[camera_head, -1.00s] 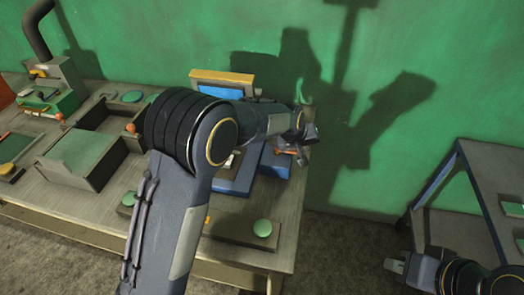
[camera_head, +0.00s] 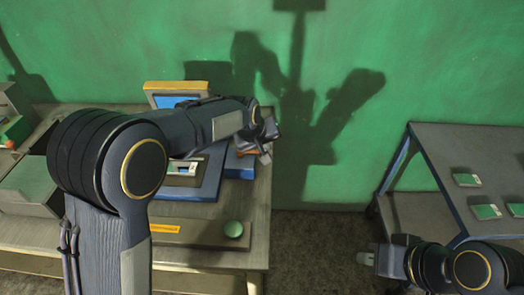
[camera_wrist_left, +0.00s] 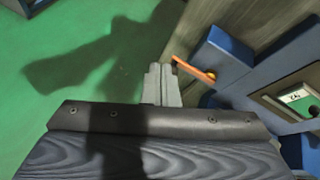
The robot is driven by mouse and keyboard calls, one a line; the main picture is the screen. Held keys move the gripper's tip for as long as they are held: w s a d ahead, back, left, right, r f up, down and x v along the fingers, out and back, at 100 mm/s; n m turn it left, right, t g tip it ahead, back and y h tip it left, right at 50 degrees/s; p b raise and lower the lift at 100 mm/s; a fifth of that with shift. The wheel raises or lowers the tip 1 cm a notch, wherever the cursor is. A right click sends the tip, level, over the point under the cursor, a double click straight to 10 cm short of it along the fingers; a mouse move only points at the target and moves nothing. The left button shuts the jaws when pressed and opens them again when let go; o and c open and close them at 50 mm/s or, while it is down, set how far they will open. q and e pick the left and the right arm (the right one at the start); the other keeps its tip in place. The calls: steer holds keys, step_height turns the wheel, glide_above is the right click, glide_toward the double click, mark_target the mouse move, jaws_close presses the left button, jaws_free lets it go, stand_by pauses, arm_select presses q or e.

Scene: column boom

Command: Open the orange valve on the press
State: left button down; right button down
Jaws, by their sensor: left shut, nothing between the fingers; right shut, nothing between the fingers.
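The press is a blue machine (camera_head: 207,184) at the right end of the workbench, and its blue body also shows in the left wrist view (camera_wrist_left: 237,52). The orange valve handle (camera_wrist_left: 196,69) sticks out from its side, and a sliver shows in the head view (camera_head: 245,152). My left gripper (camera_head: 265,156) is beside the press's right side, near the handle. In the left wrist view its fingers (camera_wrist_left: 162,84) are shut and empty, with the handle just right of the tips and apparently apart from them. My right gripper (camera_head: 366,258) is shut and empty at lower right, away from the press.
A green button (camera_head: 233,230) stands on a panel at the workbench's front. A grey side table (camera_head: 440,150) with several green cards (camera_head: 467,180) is on the right. Floor separates it from the workbench, and a green wall (camera_head: 420,60) closes the back.

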arm_select(q)
steer(key=s+r, duration=0.1)
steer(key=s+d+r, duration=0.1)
steer(key=r, duration=0.2)
steer(key=shift+s+d+r, duration=0.2)
steer(key=shift+s+r, duration=0.1)
steer(key=shift+s, duration=0.1)
steer(key=s+a+r+h, duration=0.1)
steer(key=s+a+r, duration=0.1)
steer(key=s+a, duration=0.55)
steer(key=s+a+r+h, duration=0.1)
steer(key=s+a, duration=0.3)
steer(key=a, duration=0.6)
steer(key=s+a+f, duration=0.2)
steer(key=s+a, duration=0.1)
steer(key=s, duration=0.7)
steer(key=s+a+f+m+y, duration=0.1)
steer(key=s+a+f, duration=0.1)
steer(key=s, duration=0.9)
steer(key=shift+a+f, duration=0.4)
steer(key=shift+a, duration=0.45)
steer(key=shift+w, duration=0.1)
